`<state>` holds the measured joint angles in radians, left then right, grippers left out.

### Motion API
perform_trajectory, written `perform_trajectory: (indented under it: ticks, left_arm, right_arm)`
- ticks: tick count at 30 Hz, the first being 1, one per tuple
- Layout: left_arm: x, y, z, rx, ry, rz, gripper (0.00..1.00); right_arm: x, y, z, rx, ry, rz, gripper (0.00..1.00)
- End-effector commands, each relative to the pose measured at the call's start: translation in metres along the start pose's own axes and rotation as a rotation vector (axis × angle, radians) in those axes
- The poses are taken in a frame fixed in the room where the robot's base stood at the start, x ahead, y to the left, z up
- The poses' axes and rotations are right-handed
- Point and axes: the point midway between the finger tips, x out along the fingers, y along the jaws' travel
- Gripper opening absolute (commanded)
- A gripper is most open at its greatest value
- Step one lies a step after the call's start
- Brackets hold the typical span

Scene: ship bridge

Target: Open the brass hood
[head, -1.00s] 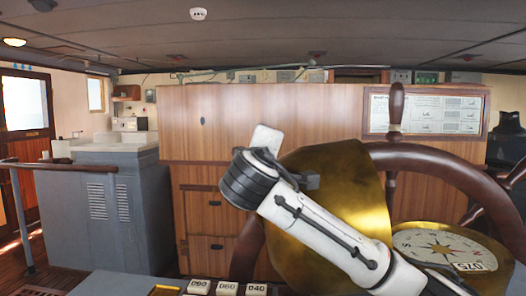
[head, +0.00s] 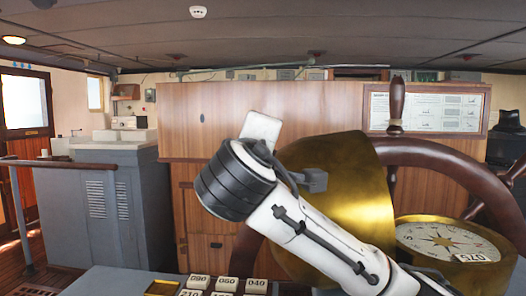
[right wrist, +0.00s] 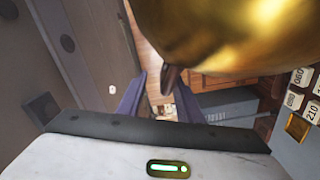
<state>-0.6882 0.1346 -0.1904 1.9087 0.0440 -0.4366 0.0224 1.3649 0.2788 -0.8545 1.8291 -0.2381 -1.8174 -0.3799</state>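The brass hood (head: 348,185) stands tilted to the left of the compass dial (head: 445,241) in the head view, and the dial's face is uncovered. My right arm crosses in front of the hood and hides its lower left part. In the right wrist view the hood (right wrist: 235,30) fills the top right, close to my right gripper (right wrist: 164,82). Its two dark fingers are apart. A dark brown knob-like piece (right wrist: 171,77) shows between the fingertips; I cannot tell if they touch it. In the head view the fingers are hidden behind the wrist. My left gripper is not in view.
The wooden ship's wheel (head: 440,155) stands behind the hood and dial. Numbered keys (head: 228,284) sit on the console at the front. A wooden cabinet (head: 255,105) spans the back, with a grey counter unit (head: 85,205) and handrail at left.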

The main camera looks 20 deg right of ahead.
Motion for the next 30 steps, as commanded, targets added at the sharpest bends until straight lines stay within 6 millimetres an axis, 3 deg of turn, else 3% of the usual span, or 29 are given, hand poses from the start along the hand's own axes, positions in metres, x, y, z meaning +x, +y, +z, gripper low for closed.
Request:
perform_trajectory:
  ticks: [5,18,30]
  left_arm:
    - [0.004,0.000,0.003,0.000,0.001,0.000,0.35]
    - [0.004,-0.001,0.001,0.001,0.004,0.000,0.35]
    - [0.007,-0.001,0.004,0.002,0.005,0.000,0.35]
  right_arm:
    - [-0.019,0.001,-0.001,0.003,0.003,0.004,0.31]
    - [-0.025,0.002,0.000,0.001,0.001,0.003,0.31]
    - [-0.052,0.001,-0.001,0.002,0.003,0.003,0.31]
